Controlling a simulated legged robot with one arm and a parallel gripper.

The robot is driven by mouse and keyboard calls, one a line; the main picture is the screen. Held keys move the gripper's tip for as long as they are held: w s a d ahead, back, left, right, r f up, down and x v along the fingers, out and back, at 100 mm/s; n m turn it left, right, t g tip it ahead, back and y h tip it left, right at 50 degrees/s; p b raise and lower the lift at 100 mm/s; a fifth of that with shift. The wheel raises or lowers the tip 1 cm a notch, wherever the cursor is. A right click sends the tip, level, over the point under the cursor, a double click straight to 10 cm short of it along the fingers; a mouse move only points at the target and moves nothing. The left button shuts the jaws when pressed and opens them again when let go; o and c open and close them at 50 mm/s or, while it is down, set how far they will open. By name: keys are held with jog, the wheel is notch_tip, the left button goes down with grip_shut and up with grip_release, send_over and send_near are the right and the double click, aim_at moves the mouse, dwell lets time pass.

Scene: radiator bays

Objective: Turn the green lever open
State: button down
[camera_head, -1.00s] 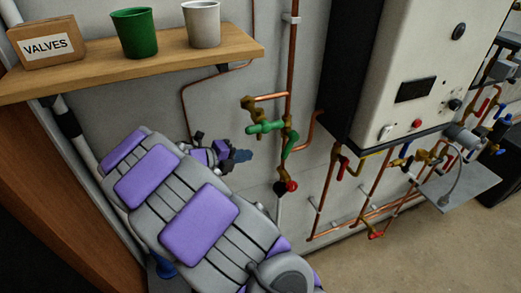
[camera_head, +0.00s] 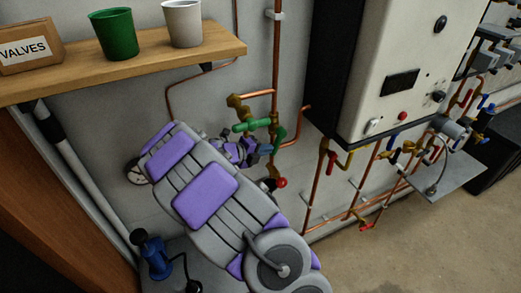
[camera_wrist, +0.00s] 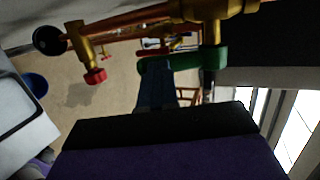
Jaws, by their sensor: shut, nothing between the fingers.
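The green lever (camera_head: 279,137) is on a brass valve on the copper pipe left of the boiler, in the middle of the head view. A green horizontal part (camera_head: 246,126) reaches left from the same valve. My gripper (camera_head: 264,148) is shut and empty, its tips just below and left of the lever; whether they touch it I cannot tell. In the wrist view the green lever (camera_wrist: 168,63) lies across the tips of my gripper (camera_wrist: 158,85), below a brass valve body (camera_wrist: 213,25). My arm hides the wall below.
A wooden shelf (camera_head: 130,69) holds a VALVES box (camera_head: 28,48), a green cup (camera_head: 113,35) and a white cup (camera_head: 183,24) above my arm. A red knob (camera_head: 281,183) is below the lever. The white boiler (camera_head: 395,70) stands to the right.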

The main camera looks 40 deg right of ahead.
dwell(0.3)
jog(key=shift+s+d+f+n+h+p, duration=0.2)
jog(key=shift+d+f+h+p, duration=0.35)
jog(key=shift+h, duration=0.6)
jog(key=shift+s+d+f+n+h+p, duration=0.15)
jog(key=shift+d+f+h+p, duration=0.35)
jog(key=shift+h, duration=0.65)
jog(key=shift+a, duration=0.1)
